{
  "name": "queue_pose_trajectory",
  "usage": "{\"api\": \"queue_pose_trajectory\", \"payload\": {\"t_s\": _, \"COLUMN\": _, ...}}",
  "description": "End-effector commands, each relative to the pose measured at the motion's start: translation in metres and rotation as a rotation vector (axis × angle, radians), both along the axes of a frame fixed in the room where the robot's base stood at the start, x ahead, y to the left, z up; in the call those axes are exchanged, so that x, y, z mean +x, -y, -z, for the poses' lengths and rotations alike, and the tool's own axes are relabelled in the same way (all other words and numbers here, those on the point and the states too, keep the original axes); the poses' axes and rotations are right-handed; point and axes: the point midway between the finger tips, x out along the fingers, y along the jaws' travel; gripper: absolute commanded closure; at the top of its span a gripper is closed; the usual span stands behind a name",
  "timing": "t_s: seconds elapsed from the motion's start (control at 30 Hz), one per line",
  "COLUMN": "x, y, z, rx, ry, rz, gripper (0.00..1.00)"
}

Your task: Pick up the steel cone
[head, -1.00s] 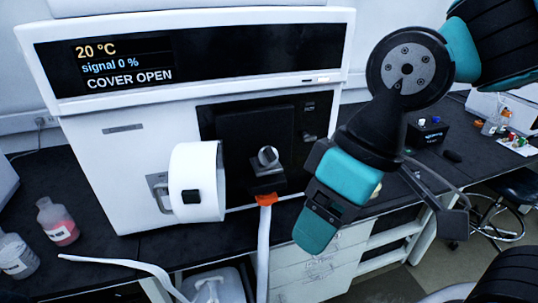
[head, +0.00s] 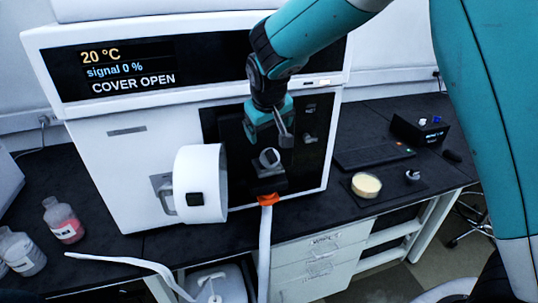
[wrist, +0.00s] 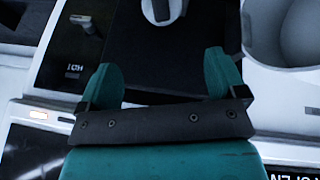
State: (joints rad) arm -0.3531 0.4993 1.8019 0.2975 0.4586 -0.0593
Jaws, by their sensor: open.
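A round grey metal piece (head: 269,157), which looks like the steel cone, sits on a dark block (head: 268,180) at the front of the open instrument. In the wrist view the metal piece (wrist: 160,8) is cut off at the top edge. My gripper (head: 268,139) is just above it in the head view, in front of the black panel. Its two teal fingers are apart with nothing between them in the wrist view (wrist: 160,65). Another small metal piece (head: 413,174) lies on a dark mat on the bench to the right; its shape is too small to tell.
The white round cover (head: 201,183) stands swung open left of the block. An orange fitting (head: 268,199) with a white hose hangs below. A cream-coloured round dish (head: 366,185) is on the bench at right. Bottles (head: 64,222) stand at left.

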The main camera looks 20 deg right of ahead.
Motion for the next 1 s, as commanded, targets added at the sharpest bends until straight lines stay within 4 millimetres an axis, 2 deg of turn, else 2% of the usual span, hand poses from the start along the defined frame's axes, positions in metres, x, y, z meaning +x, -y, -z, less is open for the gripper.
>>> {"api": "queue_pose_trajectory", "payload": {"t_s": 0.1, "x": 0.011, "y": 0.004, "z": 0.022, "rx": -0.001, "ry": -0.005, "rz": 0.001, "gripper": 0.1}}
{"api": "queue_pose_trajectory", "payload": {"t_s": 0.23, "x": 0.019, "y": 0.006, "z": 0.042, "rx": 0.0, "ry": -0.003, "rz": 0.0, "gripper": 0.1}}
{"api": "queue_pose_trajectory", "payload": {"t_s": 0.53, "x": 0.028, "y": 0.008, "z": 0.062, "rx": 0.0, "ry": -0.004, "rz": 0.0, "gripper": 0.1}}
{"api": "queue_pose_trajectory", "payload": {"t_s": 0.8, "x": 0.041, "y": 0.009, "z": 0.095, "rx": 0.002, "ry": -0.002, "rz": 0.001, "gripper": 0.1}}
{"api": "queue_pose_trajectory", "payload": {"t_s": 1.0, "x": 0.043, "y": 0.009, "z": 0.102, "rx": 0.002, "ry": -0.001, "rz": -0.001, "gripper": 0.1}}
